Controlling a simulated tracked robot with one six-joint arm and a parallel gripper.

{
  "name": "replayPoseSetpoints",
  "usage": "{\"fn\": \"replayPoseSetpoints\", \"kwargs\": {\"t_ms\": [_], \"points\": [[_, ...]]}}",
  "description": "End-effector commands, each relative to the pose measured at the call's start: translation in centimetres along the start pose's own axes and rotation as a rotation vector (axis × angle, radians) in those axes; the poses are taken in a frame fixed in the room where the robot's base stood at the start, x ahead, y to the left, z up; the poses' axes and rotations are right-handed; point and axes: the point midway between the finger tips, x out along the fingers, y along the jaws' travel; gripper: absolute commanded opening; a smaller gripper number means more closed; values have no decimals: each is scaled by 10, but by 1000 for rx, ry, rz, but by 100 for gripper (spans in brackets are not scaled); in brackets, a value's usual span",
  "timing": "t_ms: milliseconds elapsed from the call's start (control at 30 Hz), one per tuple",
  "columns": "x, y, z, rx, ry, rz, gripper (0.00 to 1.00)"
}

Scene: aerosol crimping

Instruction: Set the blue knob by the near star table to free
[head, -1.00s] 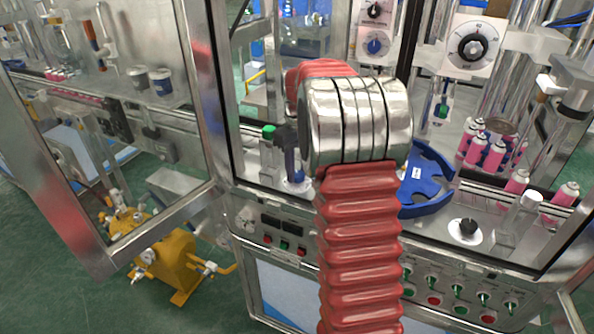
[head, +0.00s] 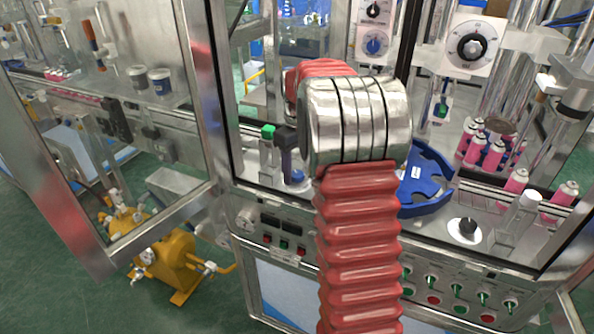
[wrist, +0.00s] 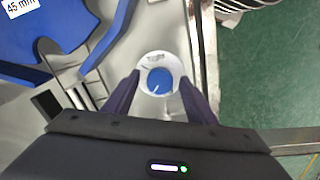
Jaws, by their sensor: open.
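The blue knob (wrist: 159,80) sits on a round white dial plate (wrist: 159,62) in the wrist view, with small print along the plate's far edge. A pale line shows on the knob, but I cannot read its setting. My gripper (wrist: 160,76) is open, one dark finger on each side of the knob; contact is not clear. In the head view my gripper (head: 287,165) is partly hidden behind my arm, above the knob (head: 297,177). The blue star table (head: 428,178) is right of my arm; its edge shows upper left in the wrist view (wrist: 60,30), labelled 45 mm.
A black knob (head: 468,227) on a white plate is to the right, near pink cans (head: 475,150). Another blue knob (head: 375,44) is on an upright panel. A metal frame post (head: 222,90) stands left of my gripper; a yellow pump (head: 172,258) is on the floor.

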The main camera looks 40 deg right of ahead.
Motion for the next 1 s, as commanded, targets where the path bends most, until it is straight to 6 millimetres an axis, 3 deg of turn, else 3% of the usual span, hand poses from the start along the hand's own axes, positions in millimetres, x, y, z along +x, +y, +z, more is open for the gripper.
{"fn": "replayPoseSetpoints", "kwargs": {"t_ms": [367, 1000], "points": [[-10, 0, -1, 0, 4, 2, 51], [-114, 0, 0, 0, 3, 2, 51]]}}
